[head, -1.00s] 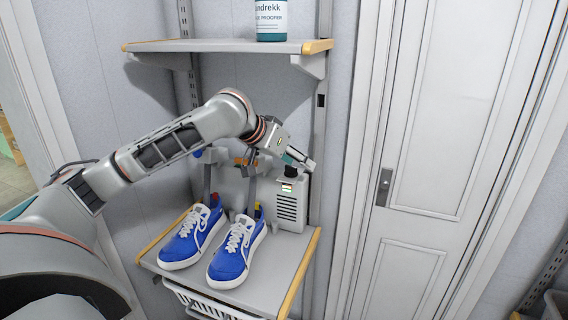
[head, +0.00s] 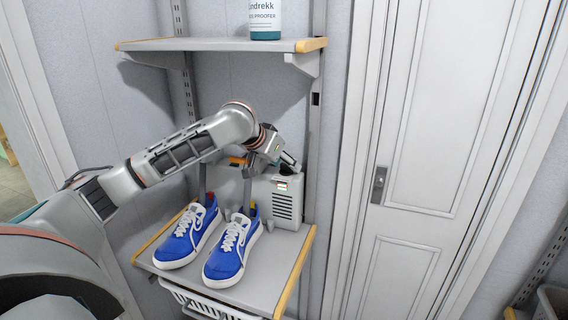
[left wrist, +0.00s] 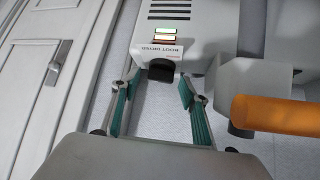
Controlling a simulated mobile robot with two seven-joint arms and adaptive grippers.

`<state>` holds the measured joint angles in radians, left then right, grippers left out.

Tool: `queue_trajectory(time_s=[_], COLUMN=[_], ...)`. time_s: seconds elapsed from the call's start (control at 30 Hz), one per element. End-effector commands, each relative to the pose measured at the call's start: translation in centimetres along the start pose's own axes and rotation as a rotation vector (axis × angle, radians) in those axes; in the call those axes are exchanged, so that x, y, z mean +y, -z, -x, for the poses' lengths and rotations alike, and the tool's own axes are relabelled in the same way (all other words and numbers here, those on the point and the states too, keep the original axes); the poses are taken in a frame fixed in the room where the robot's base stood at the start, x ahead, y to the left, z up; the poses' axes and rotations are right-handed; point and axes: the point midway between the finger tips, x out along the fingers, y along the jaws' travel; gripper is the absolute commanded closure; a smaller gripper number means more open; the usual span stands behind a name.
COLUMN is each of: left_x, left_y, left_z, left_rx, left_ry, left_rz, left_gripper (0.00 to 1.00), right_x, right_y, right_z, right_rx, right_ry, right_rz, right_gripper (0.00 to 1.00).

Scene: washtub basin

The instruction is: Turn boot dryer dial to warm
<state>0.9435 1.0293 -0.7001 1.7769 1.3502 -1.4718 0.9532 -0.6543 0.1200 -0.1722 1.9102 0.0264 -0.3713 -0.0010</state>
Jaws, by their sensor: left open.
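The boot dryer (head: 288,207) is a pale grey box with a slotted vent at the back right of the lower shelf. In the left wrist view its body (left wrist: 195,30) shows upside down, with a "BOOT DRYER" label and a lit green indicator. A black dial (left wrist: 163,70) sticks out at its edge there; its setting cannot be read. My left gripper (head: 292,160) is over the top of the dryer. In the left wrist view the left gripper (left wrist: 157,98) is open, its teal-padded fingers spread either side of the dial and apart from it. My right gripper is out of view.
Two blue sneakers (head: 190,238) stand on the lower shelf (head: 255,290), in front of the dryer's upright tubes. An orange cylinder (left wrist: 275,115) is close to the left gripper. An upper shelf (head: 220,45) with a bottle (head: 265,18) is above. A white door (head: 430,130) stands right.

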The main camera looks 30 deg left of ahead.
Motion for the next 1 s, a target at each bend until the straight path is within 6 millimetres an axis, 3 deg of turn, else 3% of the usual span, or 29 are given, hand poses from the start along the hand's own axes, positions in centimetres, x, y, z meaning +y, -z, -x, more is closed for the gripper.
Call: queue_trajectory(time_s=[0.17, 0.3, 0.33, 1.0], left_x=[0.0, 0.0, 0.0, 0.39], left_y=[-0.01, 0.0, 0.0, 0.05], left_z=[0.0, 0.01, 0.02, -0.02], left_rx=[0.0, 0.0, 0.0, 0.0], left_ry=[0.0, 0.0, 0.0, 0.184], left_rz=[0.0, 0.0, 0.0, 0.184], left_gripper=[0.56, 0.92, 0.94, 0.94], right_x=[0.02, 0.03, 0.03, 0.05], right_y=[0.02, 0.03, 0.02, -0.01], right_z=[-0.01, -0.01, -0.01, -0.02], right_rx=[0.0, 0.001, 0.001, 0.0], right_ry=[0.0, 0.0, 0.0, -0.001], right_rz=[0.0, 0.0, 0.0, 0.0], right_gripper=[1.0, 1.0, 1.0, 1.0])
